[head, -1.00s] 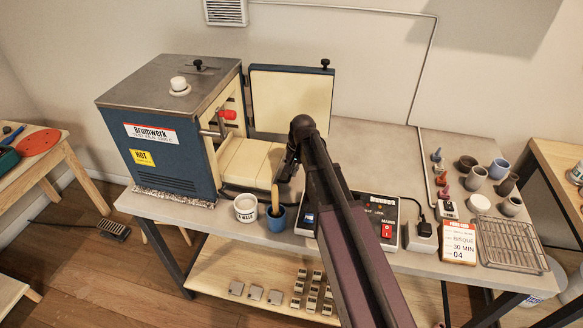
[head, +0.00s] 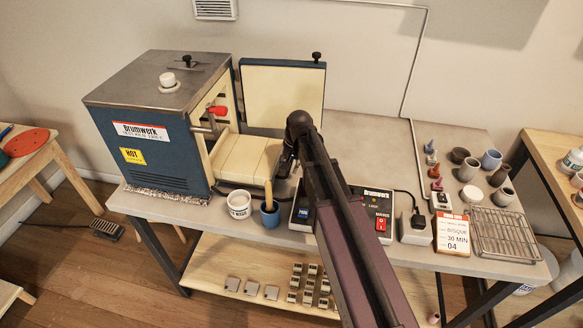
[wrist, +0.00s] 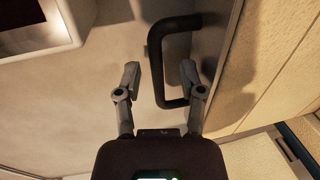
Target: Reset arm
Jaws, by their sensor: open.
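My gripper (wrist: 160,80) is open in the wrist view, its two fingers apart. A dark bar handle (wrist: 160,60) shows between and beyond the fingertips. I cannot tell whether the right finger touches it. In the head view my arm reaches from the bottom toward the kiln, and my gripper (head: 287,160) is small and partly hidden by the arm, just right of the cream brick ledge. The blue kiln (head: 155,125) stands on the left of the table with its door (head: 283,95) swung open to the right.
A white cup (head: 239,211) and a blue cup (head: 270,218) with a wooden-handled tool stand at the table's front edge. Small pots (head: 468,170) and a wire rack (head: 507,235) fill the right end. The back of the table is clear.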

